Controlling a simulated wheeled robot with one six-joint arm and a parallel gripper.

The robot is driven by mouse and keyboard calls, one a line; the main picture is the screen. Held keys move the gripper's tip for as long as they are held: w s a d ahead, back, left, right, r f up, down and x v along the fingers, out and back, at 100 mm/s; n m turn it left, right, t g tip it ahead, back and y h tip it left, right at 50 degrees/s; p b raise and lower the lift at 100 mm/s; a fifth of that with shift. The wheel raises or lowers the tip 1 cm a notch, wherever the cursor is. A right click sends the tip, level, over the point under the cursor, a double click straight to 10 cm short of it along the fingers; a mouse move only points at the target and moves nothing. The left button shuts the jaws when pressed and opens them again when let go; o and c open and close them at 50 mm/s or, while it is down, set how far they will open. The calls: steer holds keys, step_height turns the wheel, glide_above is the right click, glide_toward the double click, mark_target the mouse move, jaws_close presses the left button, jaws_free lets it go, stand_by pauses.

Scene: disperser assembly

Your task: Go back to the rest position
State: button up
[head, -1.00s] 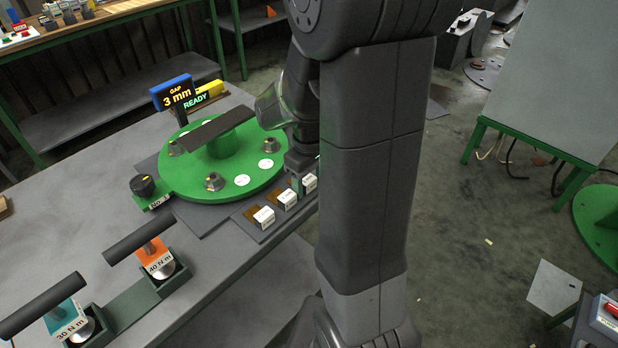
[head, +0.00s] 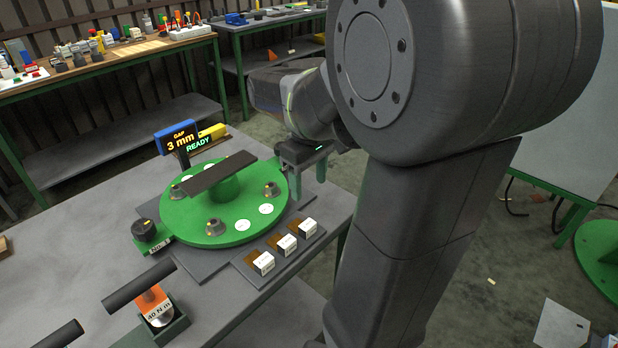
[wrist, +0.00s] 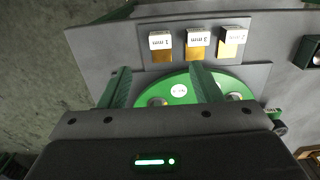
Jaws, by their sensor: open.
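My gripper (head: 306,172) is raised above the right side of the workbench in the head view, beside the green round disperser plate (head: 210,237). Its two green fingers stand apart and empty in the wrist view (wrist: 160,86). A dark bar (head: 219,173) lies across the plate's central hub. Several dark knobs and white discs sit around the plate. The gap display (head: 180,138) reads "GAP 3 mm READY". Three white-labelled gauge blocks (head: 287,243) stand in a row in front of the plate, and they also show in the wrist view (wrist: 197,40).
An orange 40 N m tool (head: 153,302) with a dark handle stands in a cradle at the front left. A dark dial (head: 144,230) sits at the plate's left. Cluttered benches (head: 110,62) run along the back.

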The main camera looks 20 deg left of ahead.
mark_target(309, 225)
stand_by(0.4)
step_height(309, 225, down, 14)
steer(key=shift+r+b, duration=0.15)
steer(key=shift+b, duration=0.6)
steer(key=shift+w+a, duration=0.35)
steer(key=shift+a, duration=0.55)
